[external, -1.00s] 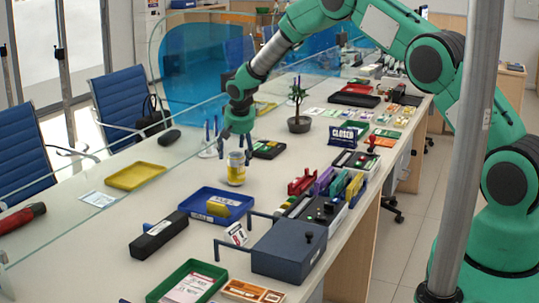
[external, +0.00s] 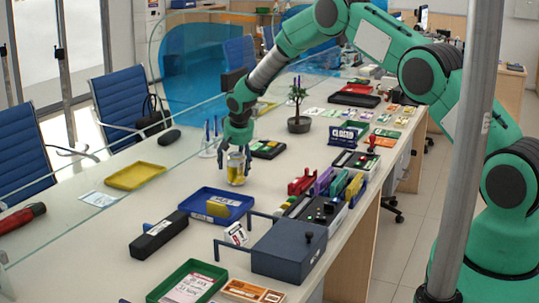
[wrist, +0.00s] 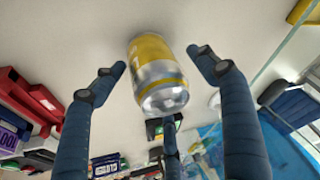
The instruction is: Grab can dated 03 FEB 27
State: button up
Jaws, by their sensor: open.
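A yellow and silver can (external: 236,170) stands upright on the counter, behind the blue tray. In the wrist view the can (wrist: 155,65) lies between the spread fingers, with a gap on each side. My gripper (external: 237,158) is open and comes down over the top of the can in the external view; its fingers (wrist: 158,62) also frame it in the wrist view. No date is readable on the can in either view.
A blue tray (external: 248,205) with a yellow item is just in front of the can. A pen stand (external: 207,152) is close on the left, a black and green device (external: 268,149) at the right. A potted plant (external: 299,124) stands farther back. A glass screen runs along the left.

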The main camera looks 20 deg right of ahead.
aim_at(235, 154)
jog(key=shift+c, duration=0.5)
jog(key=c, duration=1.3)
jog(key=shift+r, duration=0.1)
jog(key=shift+r, duration=0.8)
notch_tip(235, 154, up, 2)
jog(key=shift+r, duration=0.1)
jog(key=s+d, duration=0.1)
jog(key=s, duration=0.4)
jog(key=s+d, duration=0.2)
jog(key=s, duration=0.3)
jog(key=s+d+r, duration=0.1)
jog(key=s+d, duration=0.1)
jog(key=s, duration=0.3)
jog(key=shift+s+p, duration=0.1)
jog(key=shift+p, duration=0.2)
